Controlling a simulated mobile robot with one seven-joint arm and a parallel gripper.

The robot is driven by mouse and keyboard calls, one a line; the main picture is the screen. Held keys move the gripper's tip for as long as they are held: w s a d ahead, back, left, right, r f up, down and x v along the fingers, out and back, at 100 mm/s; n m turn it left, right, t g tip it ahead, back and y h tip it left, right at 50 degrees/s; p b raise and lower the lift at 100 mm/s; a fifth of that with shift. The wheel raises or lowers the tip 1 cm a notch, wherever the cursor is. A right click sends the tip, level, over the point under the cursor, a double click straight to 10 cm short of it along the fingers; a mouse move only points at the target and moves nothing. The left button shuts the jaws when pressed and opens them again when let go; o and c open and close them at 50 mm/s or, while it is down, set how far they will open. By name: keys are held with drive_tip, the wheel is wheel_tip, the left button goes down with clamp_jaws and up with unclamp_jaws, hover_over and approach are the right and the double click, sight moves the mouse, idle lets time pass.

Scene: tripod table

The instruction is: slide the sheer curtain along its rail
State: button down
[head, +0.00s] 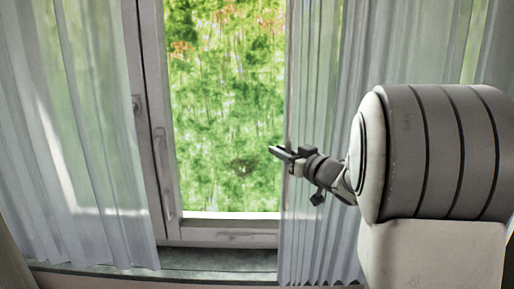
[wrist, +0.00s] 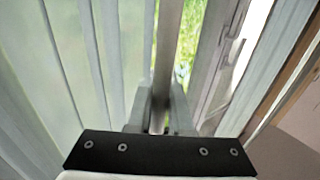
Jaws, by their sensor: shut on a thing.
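The right sheer curtain panel (head: 318,245) hangs in soft vertical folds, its free left edge beside the bare window. My gripper (head: 284,152) is at that edge, at mid-height, pointing left. It is shut on the curtain's edge; in the wrist view the edge strip (wrist: 168,50) runs down between the fingers (wrist: 158,112). Pale folds of the curtain (wrist: 70,70) fill the left of the wrist view. The left sheer curtain panel (head: 75,140) hangs apart at the left. The rail is out of view.
The window glass (head: 225,110) shows green foliage between the two panels. The window frame has a handle (head: 165,180) near the left panel. A dark sill (head: 215,262) runs below. The gap between the panels is clear of objects.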

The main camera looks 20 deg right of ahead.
drive_tip(key=s+d+p, duration=0.2)
drive_tip(key=s+d, duration=0.2)
drive_tip(key=d, duration=0.8)
drive_tip(key=s+d+p, duration=0.2)
drive_tip(key=s+d, duration=0.1)
drive_tip(key=d, duration=0.8)
drive_tip(key=shift+s+d, duration=0.35)
drive_tip(key=c, duration=0.8)
unclamp_jaws()
drive_tip(key=shift+c, duration=0.2)
drive_tip(key=b+v, duration=0.2)
drive_tip(key=v, duration=1.5)
drive_tip(key=shift+s, duration=0.25)
